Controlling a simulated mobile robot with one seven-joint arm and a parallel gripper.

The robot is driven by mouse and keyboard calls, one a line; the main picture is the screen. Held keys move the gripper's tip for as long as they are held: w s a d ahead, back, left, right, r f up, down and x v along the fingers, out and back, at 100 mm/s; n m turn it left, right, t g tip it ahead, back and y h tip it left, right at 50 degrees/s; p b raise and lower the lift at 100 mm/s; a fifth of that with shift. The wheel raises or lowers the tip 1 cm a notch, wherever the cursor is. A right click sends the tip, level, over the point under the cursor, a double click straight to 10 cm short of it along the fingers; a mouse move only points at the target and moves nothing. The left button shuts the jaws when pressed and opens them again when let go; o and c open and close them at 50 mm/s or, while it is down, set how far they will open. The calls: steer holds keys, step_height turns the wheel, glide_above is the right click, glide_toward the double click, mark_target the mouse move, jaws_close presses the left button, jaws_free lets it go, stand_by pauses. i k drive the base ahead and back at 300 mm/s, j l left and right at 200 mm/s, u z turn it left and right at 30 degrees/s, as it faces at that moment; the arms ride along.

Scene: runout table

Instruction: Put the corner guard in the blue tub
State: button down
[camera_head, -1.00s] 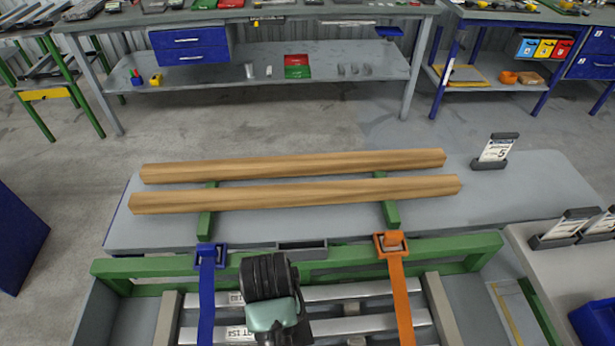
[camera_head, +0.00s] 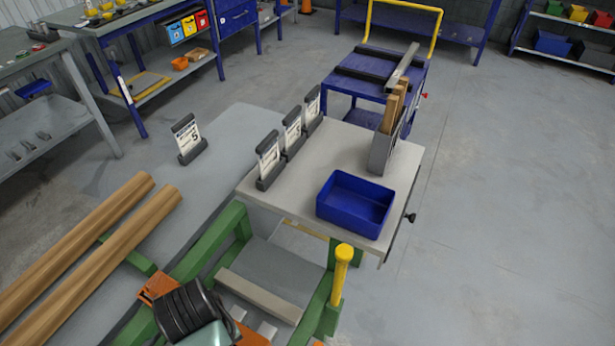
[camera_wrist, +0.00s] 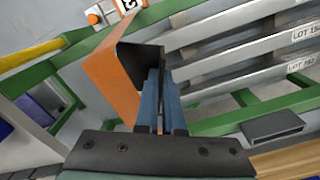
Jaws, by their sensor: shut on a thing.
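The corner guard (camera_wrist: 103,82) is a bent orange piece with a dark inner side in the wrist view. My gripper (camera_wrist: 160,128) is shut on it, with the blue-grey fingers close together at its edge. The blue tub (camera_head: 346,221) stands on the light side table, to the right of and beyond my gripper. It is open at the top and looks empty.
Label stands (camera_head: 268,160) line the side table's left edge. A grey holder (camera_head: 382,152) with upright wooden pieces stands behind the tub. A yellow-topped post (camera_head: 343,262) rises between my gripper and the tub. Wooden beams (camera_head: 85,235) lie left.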

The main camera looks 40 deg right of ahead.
mark_target(352, 210)
steer(key=l+z, duration=0.1)
steer(key=z, duration=0.8)
steer(key=i+l+z, duration=0.1)
steer(key=z, duration=0.35)
